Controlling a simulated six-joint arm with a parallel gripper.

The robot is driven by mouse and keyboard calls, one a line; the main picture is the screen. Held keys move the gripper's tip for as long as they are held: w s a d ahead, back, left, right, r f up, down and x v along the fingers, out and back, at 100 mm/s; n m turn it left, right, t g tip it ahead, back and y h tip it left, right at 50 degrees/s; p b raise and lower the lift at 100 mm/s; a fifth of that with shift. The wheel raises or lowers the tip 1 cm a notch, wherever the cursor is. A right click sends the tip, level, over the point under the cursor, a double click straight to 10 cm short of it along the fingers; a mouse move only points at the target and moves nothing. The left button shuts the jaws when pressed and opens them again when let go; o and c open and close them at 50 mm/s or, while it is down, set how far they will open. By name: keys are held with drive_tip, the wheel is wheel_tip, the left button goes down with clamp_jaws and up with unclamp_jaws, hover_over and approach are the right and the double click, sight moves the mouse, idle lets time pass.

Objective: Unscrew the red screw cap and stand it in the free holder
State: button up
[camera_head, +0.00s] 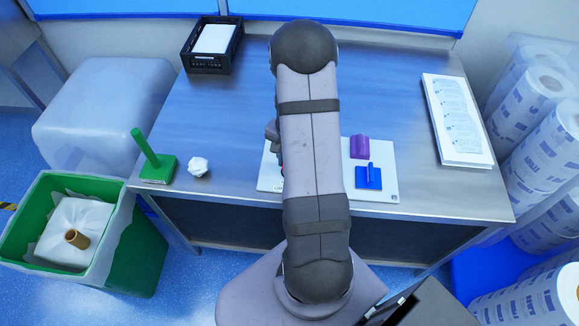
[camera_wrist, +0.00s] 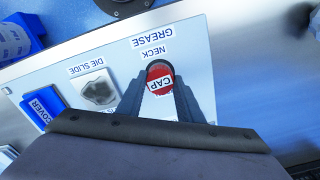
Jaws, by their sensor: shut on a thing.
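The red screw cap (camera_wrist: 159,82), marked "CAP", is in the wrist view on a white board (camera_wrist: 190,55) by a "NECK" label. A dark rim shows along its far edge. My gripper (camera_wrist: 160,92) has one finger on each side of the cap and is shut on it. I cannot tell whether the cap is still on its thread. No free holder can be made out for certain.
A green stand with a slanting rod (camera_head: 146,148) and a white crumpled lump (camera_head: 198,166) lie left. A black tray (camera_head: 207,64) stands behind.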

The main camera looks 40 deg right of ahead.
drive_tip(key=n, duration=0.4)
drive_tip(key=shift+n+p, duration=0.3)
drive_tip(key=shift+n, duration=0.1)
drive_tip(key=n, duration=0.3)
drive_tip(key=shift+p, duration=0.3)
drive_tip(key=shift+n, duration=1.5)
drive_tip(key=shift+n, duration=0.8)
drive_tip(key=n+p, duration=0.1)
drive_tip(key=n, duration=0.3)
drive_tip(key=shift+r+p, duration=0.65)
drive_tip(key=shift+r, duration=0.15)
drive_tip(key=shift+r+p, duration=0.75)
drive_tip(key=shift+r, duration=0.15)
